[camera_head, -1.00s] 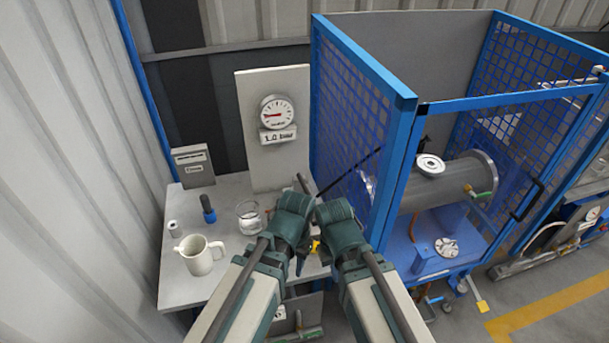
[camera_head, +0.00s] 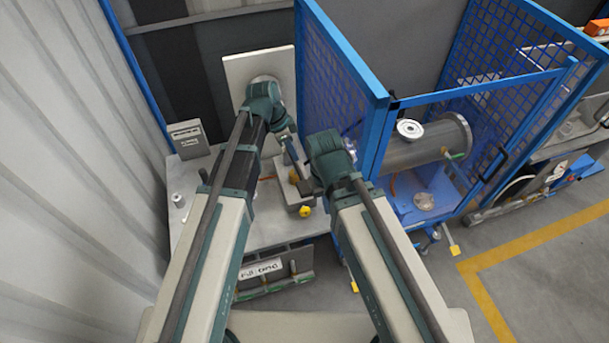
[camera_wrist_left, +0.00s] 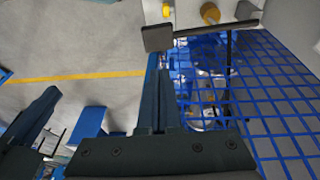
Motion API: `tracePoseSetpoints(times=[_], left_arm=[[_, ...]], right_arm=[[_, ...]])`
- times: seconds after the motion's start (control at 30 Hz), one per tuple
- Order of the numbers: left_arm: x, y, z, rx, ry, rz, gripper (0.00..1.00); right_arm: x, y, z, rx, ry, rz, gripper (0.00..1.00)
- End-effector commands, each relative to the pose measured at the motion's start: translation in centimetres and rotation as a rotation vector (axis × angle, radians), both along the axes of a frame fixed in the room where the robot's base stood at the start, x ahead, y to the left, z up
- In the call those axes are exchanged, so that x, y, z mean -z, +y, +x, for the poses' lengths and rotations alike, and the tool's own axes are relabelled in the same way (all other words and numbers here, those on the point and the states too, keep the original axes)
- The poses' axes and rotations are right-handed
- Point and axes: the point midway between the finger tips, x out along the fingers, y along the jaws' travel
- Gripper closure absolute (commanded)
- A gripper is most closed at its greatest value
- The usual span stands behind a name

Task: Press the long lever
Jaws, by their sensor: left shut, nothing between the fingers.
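The long lever appears to be a dark thin bar with a grey block-like end (camera_wrist_left: 157,38) at the top of the left wrist view. In the head view, a dark block (camera_head: 306,188) beside the yellow knobs looks like the same end; the bar is mostly hidden there. My left gripper (camera_head: 296,163) is shut and empty, pointing down towards that block. In the left wrist view its fingertips (camera_wrist_left: 157,62) lie just short of the block in the picture; I cannot tell whether they touch. My right arm's wrist hides its gripper in the head view.
Yellow knobs (camera_head: 305,211) sit close by on the bench (camera_head: 250,236). A blue mesh cage (camera_head: 345,85) stands right of it, close to my right arm, with a grey flanged cylinder (camera_head: 430,143) inside. A pale panel (camera_head: 240,72) stands behind my left wrist.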

Motion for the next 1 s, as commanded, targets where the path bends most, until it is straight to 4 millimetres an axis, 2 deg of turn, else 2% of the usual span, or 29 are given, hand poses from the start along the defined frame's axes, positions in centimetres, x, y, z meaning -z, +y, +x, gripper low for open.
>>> tracePoseSetpoints(times=[0.37, 0.57, 0.77, 1.0], left_arm=[[0.1, 0.0, 0.0, 0.001, 0.000, 0.000, 1.00], [1.0, -0.2, 0.0, 0.001, 0.000, 0.000, 1.00], [3.1, -0.8, 0.0, 0.002, 0.000, 0.001, 1.00], [6.4, -1.7, 0.1, 0.001, 0.000, 0.001, 1.00]], right_arm=[[0.1, 0.0, 0.0, 0.000, 0.000, 0.000, 1.00], [1.0, 0.0, 0.0, -0.002, 0.000, 0.000, 1.00], [3.1, 0.0, 0.0, -0.009, 0.000, 0.000, 1.00], [6.4, 0.0, 0.1, -0.006, -0.003, 0.000, 1.00]])
